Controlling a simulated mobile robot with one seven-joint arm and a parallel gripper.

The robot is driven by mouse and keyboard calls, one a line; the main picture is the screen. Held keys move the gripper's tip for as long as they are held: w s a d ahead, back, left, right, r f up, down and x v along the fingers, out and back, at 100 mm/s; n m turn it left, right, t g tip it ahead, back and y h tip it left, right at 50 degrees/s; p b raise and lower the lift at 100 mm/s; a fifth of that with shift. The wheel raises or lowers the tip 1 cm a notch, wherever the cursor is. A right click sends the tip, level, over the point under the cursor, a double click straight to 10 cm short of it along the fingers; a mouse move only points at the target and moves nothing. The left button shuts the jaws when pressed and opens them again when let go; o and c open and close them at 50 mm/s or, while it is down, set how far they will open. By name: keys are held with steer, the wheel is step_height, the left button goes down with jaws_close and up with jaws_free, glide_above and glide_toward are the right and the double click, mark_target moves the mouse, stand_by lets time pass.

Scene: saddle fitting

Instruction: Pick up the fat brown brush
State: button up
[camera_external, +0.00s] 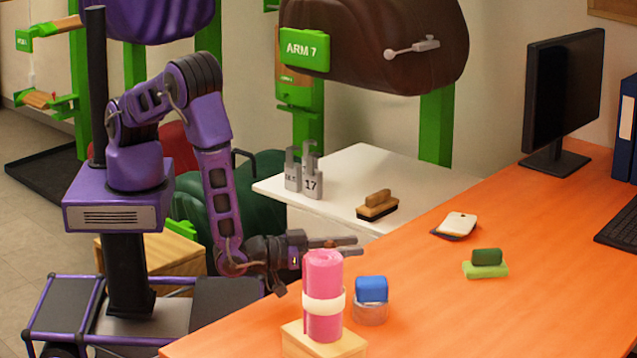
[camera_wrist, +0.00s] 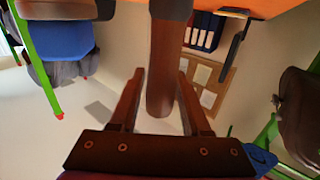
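The likely fat brown brush (camera_external: 378,208) rests on the white table, dark bristles down, with a tan wooden block on top. It lies near the table's front edge. My gripper (camera_external: 345,246) is held level beside the pink roll, lower in the picture than the brush and apart from it. In the wrist view my gripper (camera_wrist: 160,72) has its two fingers spread apart. A rounded brownish shape shows between them there; I cannot tell what it is or how far off. I cannot make out the brush in the wrist view.
The pink roll (camera_external: 322,275) with a pale band stands on a wooden block right by my gripper. A blue-topped item (camera_external: 371,290) is beside it. Two metal weights (camera_external: 311,178) stand on the white table (camera_external: 340,165). The orange desk (camera_external: 430,310) holds a green block, a monitor and a keyboard.

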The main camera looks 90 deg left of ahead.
jaws_close()
stand_by(1.1)
